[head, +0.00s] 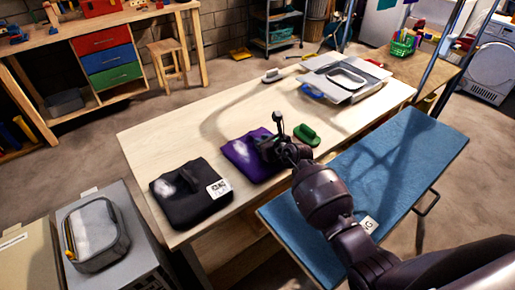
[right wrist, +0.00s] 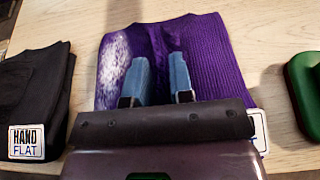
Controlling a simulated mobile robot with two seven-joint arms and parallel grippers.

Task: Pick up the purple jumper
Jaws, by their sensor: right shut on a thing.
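The purple jumper (head: 239,154) lies folded on the wooden table, with a pale whitish patch on its left side. In the right wrist view the ribbed purple jumper (right wrist: 217,62) fills the middle, and a white label shows partly at its lower right. My right gripper (head: 270,150) is over the jumper's right part. Its two blue-grey fingers (right wrist: 160,78) point onto the cloth and are shut on it, with a strip of purple between them. I cannot tell whether the jumper is lifted off the table. My left gripper is not in view.
A folded black garment (head: 190,205) tagged "HAND FLAT" lies left of the jumper. A green object (head: 306,135) is close on its right. A blue ironing board (head: 400,160) runs along the table's right side. A grey tray (head: 345,93) stands at the table's far end.

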